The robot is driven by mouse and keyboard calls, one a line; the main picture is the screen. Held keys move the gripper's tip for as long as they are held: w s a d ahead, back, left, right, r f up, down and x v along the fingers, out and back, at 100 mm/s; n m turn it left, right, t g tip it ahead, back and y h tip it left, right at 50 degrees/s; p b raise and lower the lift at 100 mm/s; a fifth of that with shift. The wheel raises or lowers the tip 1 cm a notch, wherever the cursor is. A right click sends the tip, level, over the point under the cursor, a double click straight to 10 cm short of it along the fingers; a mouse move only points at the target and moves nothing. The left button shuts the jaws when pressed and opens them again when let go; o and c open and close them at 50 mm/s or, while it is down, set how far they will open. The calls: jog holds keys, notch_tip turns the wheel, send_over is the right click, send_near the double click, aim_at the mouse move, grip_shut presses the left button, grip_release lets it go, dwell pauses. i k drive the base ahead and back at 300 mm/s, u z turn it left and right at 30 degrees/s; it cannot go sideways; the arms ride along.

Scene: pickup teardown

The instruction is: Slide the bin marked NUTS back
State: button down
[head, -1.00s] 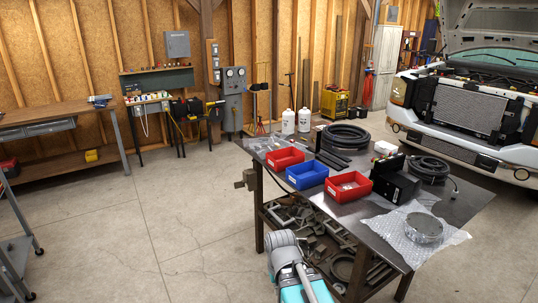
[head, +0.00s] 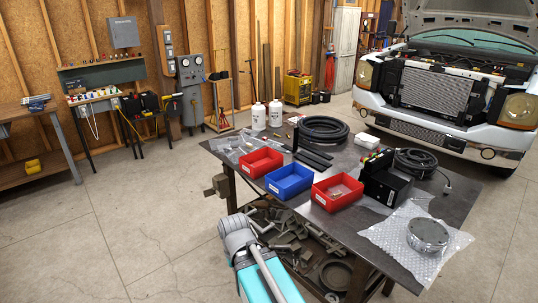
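Three open bins stand in a row on the metal workbench (head: 350,228): a red bin (head: 261,163) at the far left, a blue bin (head: 289,181) in the middle, and a red bin (head: 337,191) nearer the right. Each has a small pale label on its front, too small to read, so I cannot tell which is marked NUTS. The right red bin holds some small parts. The other two look empty. Part of my arm shows at the bottom, in front of the bench. My gripper is not in view.
Black bars (head: 314,159), a hose coil (head: 324,129) and white bottles (head: 275,114) are behind the bins. A black box (head: 389,187) and a round metal part (head: 428,234) on bubble wrap (head: 387,236) are to the right. The floor left of the bench is clear.

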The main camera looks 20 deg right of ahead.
aim_at(267, 160)
jog(key=z, duration=0.2)
jog(key=i, duration=0.6)
jog(key=z, duration=0.5)
